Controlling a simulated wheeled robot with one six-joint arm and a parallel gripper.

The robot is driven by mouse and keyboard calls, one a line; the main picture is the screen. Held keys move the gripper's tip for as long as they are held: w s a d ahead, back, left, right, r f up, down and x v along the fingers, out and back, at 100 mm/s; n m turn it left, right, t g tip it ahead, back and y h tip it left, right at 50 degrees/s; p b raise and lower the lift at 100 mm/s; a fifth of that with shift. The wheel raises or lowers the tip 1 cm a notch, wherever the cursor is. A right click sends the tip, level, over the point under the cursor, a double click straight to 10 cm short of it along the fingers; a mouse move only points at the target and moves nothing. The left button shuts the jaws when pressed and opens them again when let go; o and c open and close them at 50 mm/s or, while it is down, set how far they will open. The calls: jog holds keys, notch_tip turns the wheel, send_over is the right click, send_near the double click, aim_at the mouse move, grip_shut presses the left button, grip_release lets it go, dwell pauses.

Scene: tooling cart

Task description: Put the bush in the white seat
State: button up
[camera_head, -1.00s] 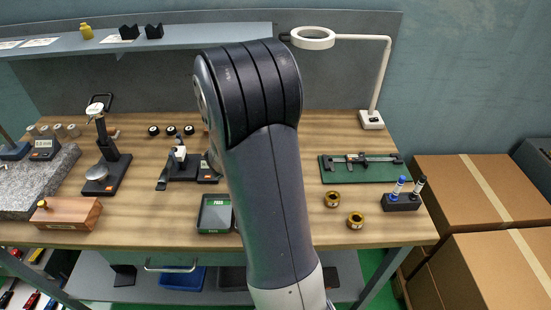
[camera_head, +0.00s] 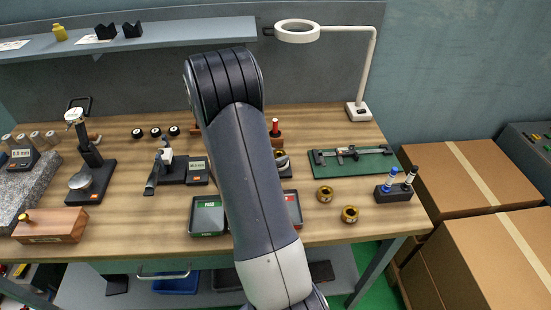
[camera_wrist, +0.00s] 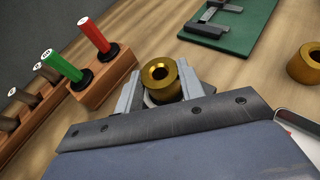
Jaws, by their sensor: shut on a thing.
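A brass bush (camera_wrist: 160,78) with a dark centre hole stands between the two grey fingers of my gripper (camera_wrist: 159,88) in the wrist view. The fingers are shut on its sides. In the head view my arm hides most of the gripper, and only a little of it shows at the arm's right edge. Two more brass bushes (camera_head: 325,194) (camera_head: 350,214) stand on the bench to the right. A small white block (camera_head: 166,155) sits on a dark bench gauge (camera_head: 178,170) left of my arm. I cannot tell whether it is the white seat.
A wooden block (camera_wrist: 104,78) with red and green handled plugs is left of the gripper in the wrist view. A green board (camera_head: 352,162) with a caliper, a pen stand (camera_head: 394,192), a lamp (camera_head: 358,110) and a dark tray (camera_head: 207,216) stand around the bench.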

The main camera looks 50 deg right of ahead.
jog(key=shift+f, duration=0.5)
jog(key=shift+f, duration=0.2)
jog(key=o, duration=1.2)
jog(key=shift+r, duration=0.2)
jog(key=b+v, duration=0.1)
jog(key=v, duration=1.1)
